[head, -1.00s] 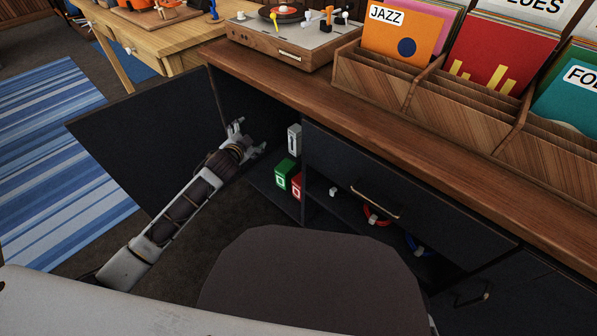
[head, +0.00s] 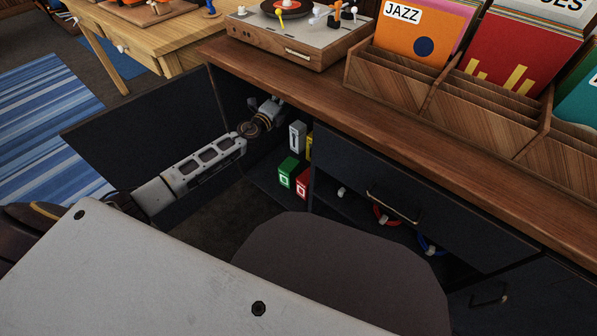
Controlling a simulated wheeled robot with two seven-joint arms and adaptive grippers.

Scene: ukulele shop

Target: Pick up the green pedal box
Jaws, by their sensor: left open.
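The green pedal box (head: 287,171) stands on the lower level inside the open dark cabinet, with a pale square mark on its front. A red box (head: 303,183) stands just right of it. Above them stand a white-grey box (head: 297,136) and a partly hidden yellow box (head: 310,146). My left gripper (head: 271,106) is open at the cabinet opening, above and slightly left of the green box, apart from it. Its fingers are small and partly in shadow. My right gripper is not in view.
The cabinet's open door (head: 150,125) stands left of my arm. The wooden counter (head: 330,98) overhangs the opening, with a turntable (head: 290,35) and record bins on top. A drawer (head: 375,190) and shelf with cables (head: 385,215) lie to the right.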

